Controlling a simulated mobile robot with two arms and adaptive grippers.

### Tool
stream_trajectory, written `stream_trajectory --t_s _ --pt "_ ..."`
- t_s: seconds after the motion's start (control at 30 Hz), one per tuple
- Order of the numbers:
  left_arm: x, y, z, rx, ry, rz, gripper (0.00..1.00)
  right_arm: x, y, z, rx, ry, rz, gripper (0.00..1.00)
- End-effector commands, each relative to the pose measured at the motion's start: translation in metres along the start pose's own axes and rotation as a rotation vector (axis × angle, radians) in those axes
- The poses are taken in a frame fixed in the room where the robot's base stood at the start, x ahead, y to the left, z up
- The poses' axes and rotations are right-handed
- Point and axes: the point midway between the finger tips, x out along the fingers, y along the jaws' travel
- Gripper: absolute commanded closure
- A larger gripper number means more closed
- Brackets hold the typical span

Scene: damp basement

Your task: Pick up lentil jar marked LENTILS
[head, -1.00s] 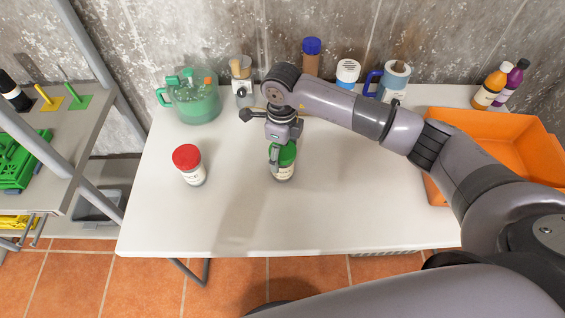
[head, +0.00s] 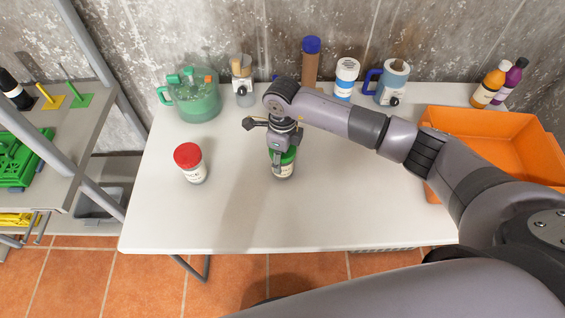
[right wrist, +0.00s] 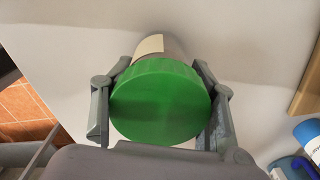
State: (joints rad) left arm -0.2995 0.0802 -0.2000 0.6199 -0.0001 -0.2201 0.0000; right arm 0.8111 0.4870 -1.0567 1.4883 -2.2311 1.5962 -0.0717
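A jar with a green lid (head: 287,157) and a pale label stands upright on the white table, near its middle. I cannot read its label clearly. My right gripper (head: 283,150) points down over it. In the right wrist view the green lid (right wrist: 160,100) sits between the two fingers (right wrist: 160,95), one on each side and very close to it. The gripper looks open around the jar; I see no clear grip. A red-lidded jar (head: 190,164) with a white label stands to the left. My left gripper is out of view.
On the white table (head: 350,215), a green pitcher (head: 195,100), a utensil holder (head: 242,88), a blue-lidded brown container (head: 311,62), a white-lidded jar (head: 346,80) and a blue-handled mug (head: 393,85) stand along the back. An orange bin (head: 470,125) is at the right. The front is clear.

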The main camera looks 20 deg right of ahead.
Motion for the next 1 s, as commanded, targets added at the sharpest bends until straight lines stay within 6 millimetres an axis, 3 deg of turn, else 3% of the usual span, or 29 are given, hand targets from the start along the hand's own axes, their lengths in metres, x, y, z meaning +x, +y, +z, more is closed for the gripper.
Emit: stream_trajectory --t_s 0.43,0.77,1.0 --pt "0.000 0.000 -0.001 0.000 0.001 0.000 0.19 -0.001 0.000 0.001 0.000 -0.002 -0.001 0.90" --pt "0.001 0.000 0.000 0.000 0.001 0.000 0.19 -0.005 -0.001 0.001 0.000 -0.003 -0.001 0.90" --pt "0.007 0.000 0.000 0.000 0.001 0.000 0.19 -0.035 -0.002 0.001 -0.001 -0.006 -0.004 0.90"
